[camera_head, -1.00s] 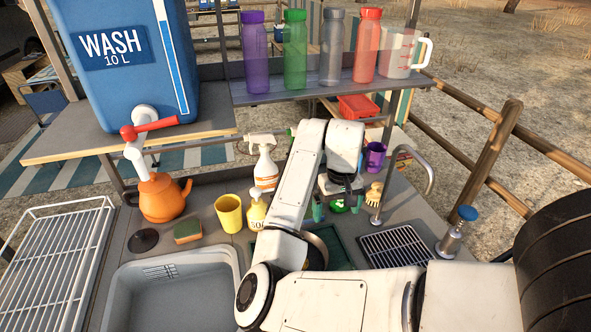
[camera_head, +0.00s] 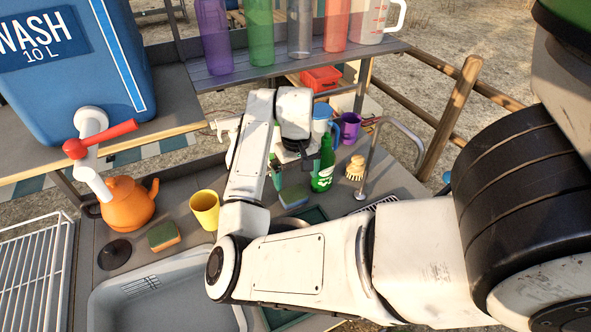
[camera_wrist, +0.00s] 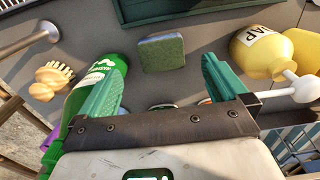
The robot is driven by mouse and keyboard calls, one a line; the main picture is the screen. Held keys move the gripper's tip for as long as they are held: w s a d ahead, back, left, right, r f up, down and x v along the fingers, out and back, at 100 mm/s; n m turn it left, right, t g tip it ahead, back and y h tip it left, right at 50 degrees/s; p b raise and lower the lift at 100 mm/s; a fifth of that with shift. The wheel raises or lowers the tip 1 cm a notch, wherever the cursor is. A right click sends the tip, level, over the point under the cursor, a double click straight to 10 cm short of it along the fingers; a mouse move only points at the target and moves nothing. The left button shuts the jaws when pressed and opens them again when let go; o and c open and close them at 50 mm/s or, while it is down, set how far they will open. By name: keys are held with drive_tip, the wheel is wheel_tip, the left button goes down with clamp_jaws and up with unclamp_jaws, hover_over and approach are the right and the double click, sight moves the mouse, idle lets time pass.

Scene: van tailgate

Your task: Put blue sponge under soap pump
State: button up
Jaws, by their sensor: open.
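The blue sponge (camera_head: 293,196), with a green top, lies flat on the grey counter. In the wrist view the sponge (camera_wrist: 161,53) lies ahead of and between the fingertips, not gripped. My gripper (camera_wrist: 162,65) is open and empty above the counter. In the head view my gripper (camera_head: 282,172) is partly hidden by my arm. The yellow soap pump (camera_wrist: 272,52), with a white nozzle, is right of the right finger in the wrist view. My arm hides it in the head view.
A green bottle (camera_head: 323,165) stands close by the gripper; in the wrist view it is beside the left finger. A wooden brush (camera_head: 356,168), a yellow cup (camera_head: 205,210) and an orange-green sponge (camera_head: 163,236) are around. A shelf (camera_head: 300,62) with bottles is behind.

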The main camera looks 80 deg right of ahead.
sight(296, 198)
wheel_tip(296, 198, down, 10)
drive_tip(key=shift+r+p, duration=0.25)
drive_tip(key=shift+p, duration=0.1)
drive_tip(key=c, duration=0.9)
